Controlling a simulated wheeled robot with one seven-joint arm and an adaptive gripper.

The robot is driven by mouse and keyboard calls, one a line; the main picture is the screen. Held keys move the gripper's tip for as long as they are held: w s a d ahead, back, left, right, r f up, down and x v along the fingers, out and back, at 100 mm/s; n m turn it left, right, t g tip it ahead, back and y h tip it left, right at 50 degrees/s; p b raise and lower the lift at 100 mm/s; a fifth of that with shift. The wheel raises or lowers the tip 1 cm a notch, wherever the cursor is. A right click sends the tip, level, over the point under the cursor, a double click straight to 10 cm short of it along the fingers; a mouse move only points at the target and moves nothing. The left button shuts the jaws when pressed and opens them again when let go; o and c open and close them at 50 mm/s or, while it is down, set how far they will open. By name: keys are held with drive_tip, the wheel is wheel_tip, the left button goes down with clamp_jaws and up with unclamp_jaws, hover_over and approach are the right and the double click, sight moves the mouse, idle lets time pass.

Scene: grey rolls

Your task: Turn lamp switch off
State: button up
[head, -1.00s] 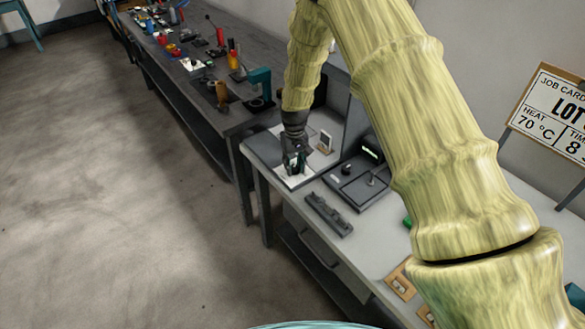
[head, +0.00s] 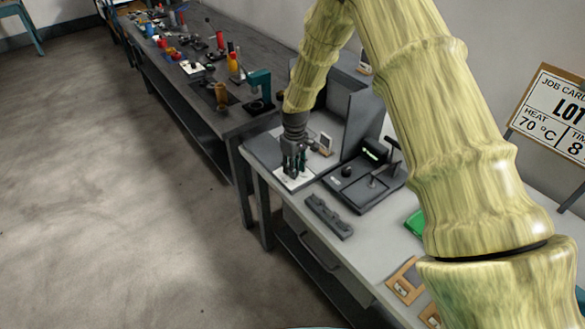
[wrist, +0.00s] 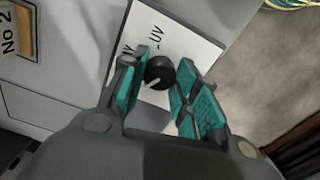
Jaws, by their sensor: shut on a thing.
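The lamp switch is a round black knob (wrist: 158,73) with a pale pointer line. It sits on a white panel (wrist: 200,50) lettered "UV", and part of the lettering is hidden by a finger. In the head view the white panel (head: 296,183) lies at the near left corner of the light bench. My gripper (head: 293,168) points down over the panel and hides the knob there. In the wrist view my gripper (wrist: 164,66) has its teal-padded fingers on either side of the knob, shut on it.
A small framed card (head: 326,144) stands behind the panel, beside a grey partition (head: 358,125). A dark tray device (head: 365,184) with a green display is to the right. A grey notched rack (head: 329,216) lies in front. A dark bench with several tools (head: 218,95) stands behind.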

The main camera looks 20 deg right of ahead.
drive_tip(key=shift+s+f, duration=0.1)
drive_tip(key=shift+s, duration=0.05)
drive_tip(key=o, duration=1)
drive_tip(key=shift+r, duration=0.4)
wheel_tip(320, 180, up, 11)
drive_tip(key=shift+r, duration=0.15)
